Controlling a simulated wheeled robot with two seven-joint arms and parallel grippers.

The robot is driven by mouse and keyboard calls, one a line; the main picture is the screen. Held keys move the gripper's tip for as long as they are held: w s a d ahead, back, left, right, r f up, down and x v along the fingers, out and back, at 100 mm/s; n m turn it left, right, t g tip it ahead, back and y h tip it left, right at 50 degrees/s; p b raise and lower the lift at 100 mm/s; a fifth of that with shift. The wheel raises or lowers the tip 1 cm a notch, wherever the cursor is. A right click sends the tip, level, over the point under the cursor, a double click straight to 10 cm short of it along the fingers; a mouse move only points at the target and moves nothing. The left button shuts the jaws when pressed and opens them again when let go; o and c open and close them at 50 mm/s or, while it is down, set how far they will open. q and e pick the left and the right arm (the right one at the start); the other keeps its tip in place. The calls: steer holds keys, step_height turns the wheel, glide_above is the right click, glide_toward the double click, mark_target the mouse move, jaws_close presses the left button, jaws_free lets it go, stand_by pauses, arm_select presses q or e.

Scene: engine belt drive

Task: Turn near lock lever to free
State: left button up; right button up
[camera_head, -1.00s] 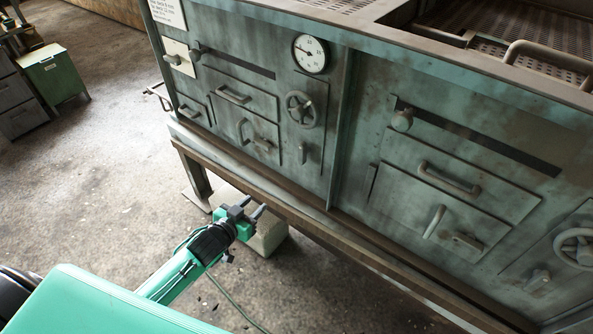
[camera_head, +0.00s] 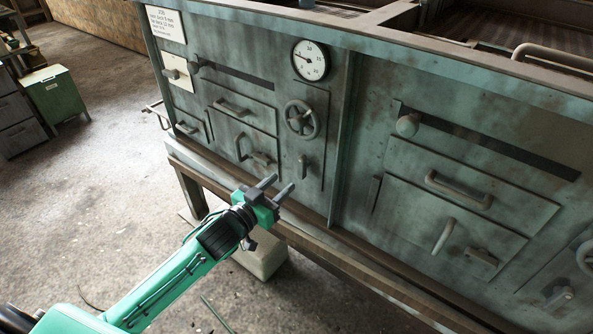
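The green metal cabinet front (camera_head: 362,150) carries several small levers. Another light lever (camera_head: 443,236) is on the right section, and a short one (camera_head: 558,297) is at the lower right. I cannot tell which is the near lock lever, nor whether any is locked. My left gripper (camera_head: 284,182) is open and empty, its two fingers apart, in front of the left section's lower edge. My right gripper is not in view.
A spoked handwheel (camera_head: 302,119) and a round gauge (camera_head: 310,60) are on the left section. A bar handle (camera_head: 459,190) is on the right section. A ledge (camera_head: 330,248) runs along the cabinet's bottom, with a pale block (camera_head: 262,256) below it. Open floor lies at left.

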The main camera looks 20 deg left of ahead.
mark_target(300, 167)
arm_select(q)
steer(key=shift+b+x, duration=0.3)
steer(key=shift+x, duration=3.55)
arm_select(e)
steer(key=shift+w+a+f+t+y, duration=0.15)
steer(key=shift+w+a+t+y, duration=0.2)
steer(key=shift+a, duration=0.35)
arm_select(q)
steer(key=shift+f, duration=0.1)
jaws_close()
